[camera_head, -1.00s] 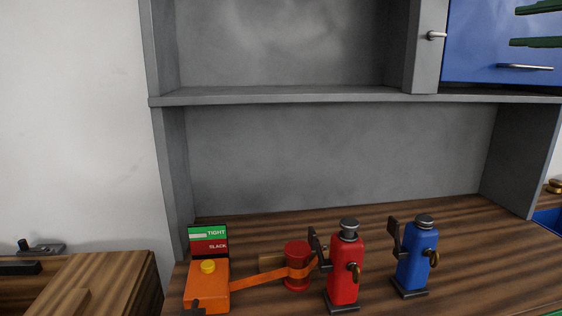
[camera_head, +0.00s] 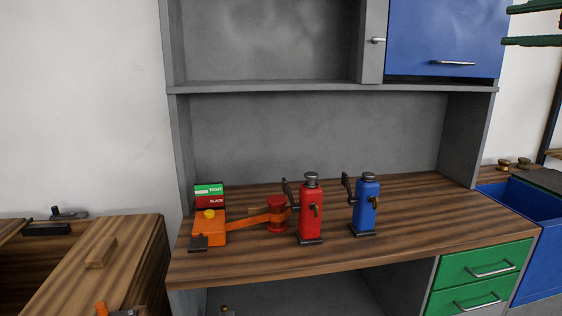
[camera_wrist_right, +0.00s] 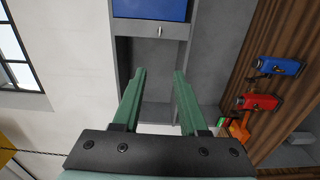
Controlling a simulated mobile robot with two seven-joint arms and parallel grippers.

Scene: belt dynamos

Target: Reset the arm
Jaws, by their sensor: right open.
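My left gripper is not in view. On the wooden bench stand a red dynamo (camera_head: 311,210) and a blue dynamo (camera_head: 366,206), both upright. An orange belt (camera_head: 246,220) runs from an orange box (camera_head: 210,229) round a red spool (camera_head: 276,214) towards the red dynamo. A green and red TIGHT/SLACK sign (camera_head: 209,194) stands behind the box.
A grey shelf (camera_head: 300,88) spans above the bench, with a blue cabinet door (camera_head: 446,36) at upper right. Green drawers (camera_head: 483,269) sit below the bench at right, beside a blue basin (camera_head: 532,204). Another wooden bench (camera_head: 130,240) stands at left. The bench front (camera_head: 340,256) is clear.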

